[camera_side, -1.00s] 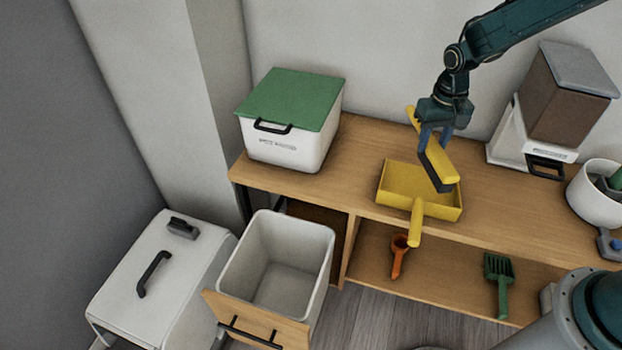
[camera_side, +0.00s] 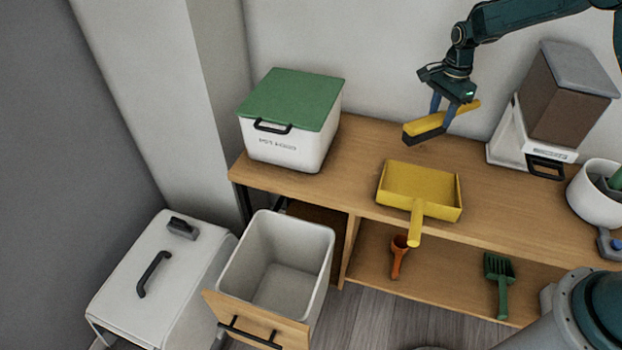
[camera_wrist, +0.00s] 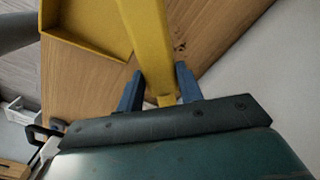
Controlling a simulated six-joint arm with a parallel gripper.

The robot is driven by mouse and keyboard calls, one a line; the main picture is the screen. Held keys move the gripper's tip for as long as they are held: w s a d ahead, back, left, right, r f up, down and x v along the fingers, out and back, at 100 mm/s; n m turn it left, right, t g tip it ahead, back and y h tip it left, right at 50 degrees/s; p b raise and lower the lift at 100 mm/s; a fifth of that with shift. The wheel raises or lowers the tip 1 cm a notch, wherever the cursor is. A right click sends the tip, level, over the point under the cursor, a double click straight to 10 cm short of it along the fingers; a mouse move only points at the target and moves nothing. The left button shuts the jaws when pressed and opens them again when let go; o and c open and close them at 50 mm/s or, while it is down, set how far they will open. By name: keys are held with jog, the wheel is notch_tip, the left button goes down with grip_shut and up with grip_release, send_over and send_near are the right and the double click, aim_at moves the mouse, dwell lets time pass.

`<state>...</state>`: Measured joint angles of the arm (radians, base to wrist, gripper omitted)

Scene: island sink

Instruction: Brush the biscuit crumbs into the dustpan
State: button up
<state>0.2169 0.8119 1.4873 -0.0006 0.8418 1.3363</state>
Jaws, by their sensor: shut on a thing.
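My gripper (camera_side: 442,112) is shut on the yellow brush (camera_side: 425,124), which has dark bristles. In the side view, the brush shows behind the dustpan near the bench's back edge, its bristle end to the left and its handle to the right. I cannot tell whether the bristles touch the bench. In the wrist view, the brush (camera_wrist: 150,40) runs up from between my blue fingers (camera_wrist: 159,76). The yellow dustpan (camera_side: 420,182) lies on the bench, handle towards the front; part shows in the wrist view (camera_wrist: 95,22). Small dark specks (camera_wrist: 180,47), possibly crumbs, lie right of the brush.
A white box with a green lid (camera_side: 292,105) stands left on the wooden bench (camera_side: 350,165). A brown-and-white container (camera_side: 560,95) and a white pot (camera_side: 597,195) stand right. An open bin (camera_side: 275,265) is in front, left. An orange scoop (camera_side: 399,258) and green tool (camera_side: 499,270) are below.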

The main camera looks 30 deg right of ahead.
jog(key=w+d+m, duration=0.3)
jog(key=d+m, duration=0.4)
jog(key=m, duration=0.2)
jog(key=shift+w+d+r, duration=0.15)
jog(key=shift+w+d, duration=0.1)
jog(key=shift+d, duration=0.05)
jog(key=shift+f, duration=2.5)
jog(key=shift+r, duration=0.1)
